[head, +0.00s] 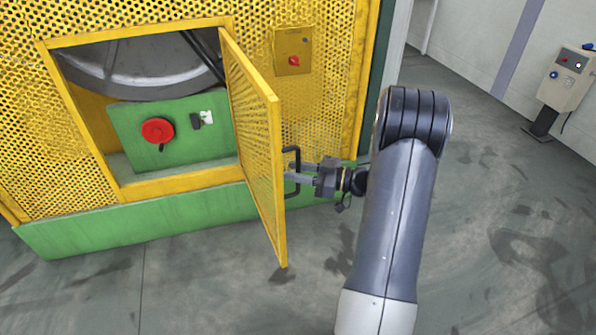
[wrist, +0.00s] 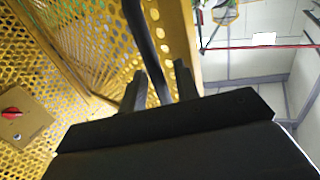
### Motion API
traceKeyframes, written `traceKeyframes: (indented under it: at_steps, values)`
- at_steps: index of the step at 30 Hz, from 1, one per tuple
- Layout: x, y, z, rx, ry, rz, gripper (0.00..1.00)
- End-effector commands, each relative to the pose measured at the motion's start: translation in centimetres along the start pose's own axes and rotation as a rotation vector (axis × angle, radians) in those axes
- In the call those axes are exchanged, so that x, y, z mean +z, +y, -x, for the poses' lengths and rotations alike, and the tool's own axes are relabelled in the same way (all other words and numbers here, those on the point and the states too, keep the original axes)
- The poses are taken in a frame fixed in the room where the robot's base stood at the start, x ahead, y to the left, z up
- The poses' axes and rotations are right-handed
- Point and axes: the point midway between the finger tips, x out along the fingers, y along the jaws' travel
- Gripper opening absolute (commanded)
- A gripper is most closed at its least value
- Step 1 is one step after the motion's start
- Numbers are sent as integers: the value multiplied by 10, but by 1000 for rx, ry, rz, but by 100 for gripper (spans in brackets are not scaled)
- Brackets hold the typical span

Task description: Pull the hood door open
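The hood door (head: 258,150) is a yellow perforated panel, hinged at the right side of the opening in the yellow hood (head: 135,195). It stands swung well outward, and the opening is exposed. A black bar handle (head: 291,151) is on its outer face, near the free edge. My gripper (head: 291,173) reaches the handle from the right. In the wrist view the handle (wrist: 146,40) runs between my two fingers (wrist: 160,84), with a finger on each side. The fingers look apart, with small gaps beside the bar. The exact contact is partly hidden.
Inside the opening are a grey drum (head: 140,68) and a green panel with a red knob (head: 158,130). A yellow switch plate (head: 293,52) is on the hood right of the door. A control pedestal (head: 565,80) stands far right. The floor (head: 490,210) around my arm is clear.

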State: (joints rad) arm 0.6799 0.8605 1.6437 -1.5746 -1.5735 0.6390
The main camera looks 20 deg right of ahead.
Motion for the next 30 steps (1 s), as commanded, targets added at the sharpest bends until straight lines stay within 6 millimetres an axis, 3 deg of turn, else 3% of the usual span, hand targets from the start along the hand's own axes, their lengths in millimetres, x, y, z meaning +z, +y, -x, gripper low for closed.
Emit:
traceKeyframes:
  at_steps: [7,15,21,30]
  values:
    - [0,1,18,4,-1,0,30]
    - [0,1,72,5,0,0,30]
    - [0,1,100,2,0,0,30]
    - [0,0,108,0,0,0,30]
